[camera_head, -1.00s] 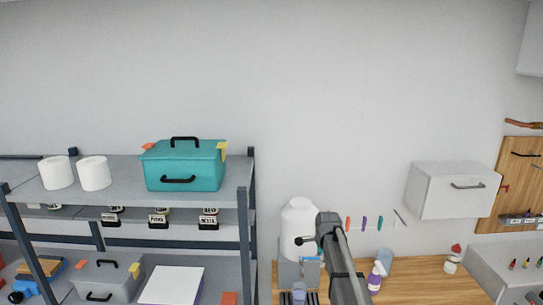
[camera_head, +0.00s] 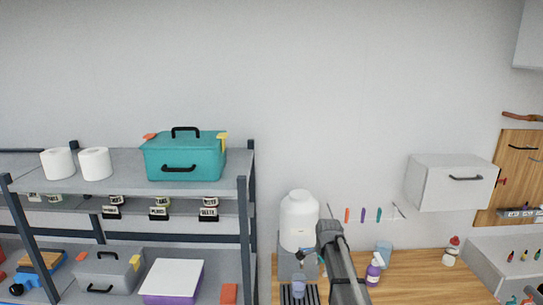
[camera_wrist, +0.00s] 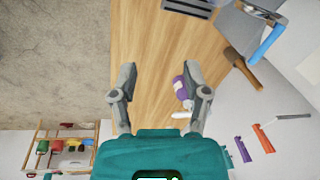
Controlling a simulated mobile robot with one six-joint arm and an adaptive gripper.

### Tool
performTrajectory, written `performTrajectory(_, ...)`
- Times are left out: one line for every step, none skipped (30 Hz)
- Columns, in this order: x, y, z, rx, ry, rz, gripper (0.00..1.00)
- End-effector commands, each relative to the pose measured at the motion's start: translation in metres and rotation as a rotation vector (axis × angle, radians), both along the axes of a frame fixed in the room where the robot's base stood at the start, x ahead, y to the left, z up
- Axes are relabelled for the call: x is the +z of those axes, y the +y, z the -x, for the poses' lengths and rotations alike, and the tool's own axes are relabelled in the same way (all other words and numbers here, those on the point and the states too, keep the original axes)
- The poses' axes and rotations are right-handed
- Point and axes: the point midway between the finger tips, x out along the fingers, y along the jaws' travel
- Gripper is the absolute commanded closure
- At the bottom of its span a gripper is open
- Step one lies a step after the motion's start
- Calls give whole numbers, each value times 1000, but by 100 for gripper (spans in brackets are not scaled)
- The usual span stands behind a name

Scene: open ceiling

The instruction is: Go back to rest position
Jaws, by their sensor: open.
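In the wrist view, my gripper (camera_wrist: 158,72) is open. Its two grey fingers stand apart with nothing held between them. Past the fingers lie the wooden worktop and a purple bottle (camera_wrist: 180,88) with a white top, close to the right finger but apparently beyond it. In the head view, my dark arm rises from the bottom edge in front of the worktop (camera_head: 425,270). The fingers cannot be made out there. The purple bottle (camera_head: 374,270) stands just right of the arm.
A white container (camera_head: 299,220) stands left of my arm, partly close behind it. A shelf (camera_head: 110,182) with a teal box (camera_head: 184,158) and white rolls is at left. A white cabinet (camera_head: 452,182) hangs at right. The upper wall area is clear.

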Motion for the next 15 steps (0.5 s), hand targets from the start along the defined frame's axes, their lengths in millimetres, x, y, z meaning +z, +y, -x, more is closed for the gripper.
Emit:
performTrajectory(-10,1,12,35,5,6,39)
performTrajectory(-13,1,16,58,8,10,39)
performTrajectory(-18,1,24,95,13,16,39)
performTrajectory(-22,2,30,122,17,21,39)
performTrajectory(-27,2,37,155,20,25,39)
performTrajectory(-34,2,47,202,26,33,39)
performTrajectory(-39,3,55,240,30,38,39)
performTrajectory(-45,3,64,282,35,44,39)
performTrajectory(-52,4,75,338,42,51,39)
performTrajectory(-57,4,83,379,48,56,39)
performTrajectory(-62,4,92,421,52,61,39)
performTrajectory(-69,5,102,477,59,67,39)
performTrajectory(-74,5,111,519,63,72,39)
performTrajectory(-80,6,119,562,69,76,39)
performTrajectory(-86,6,130,618,76,82,39)
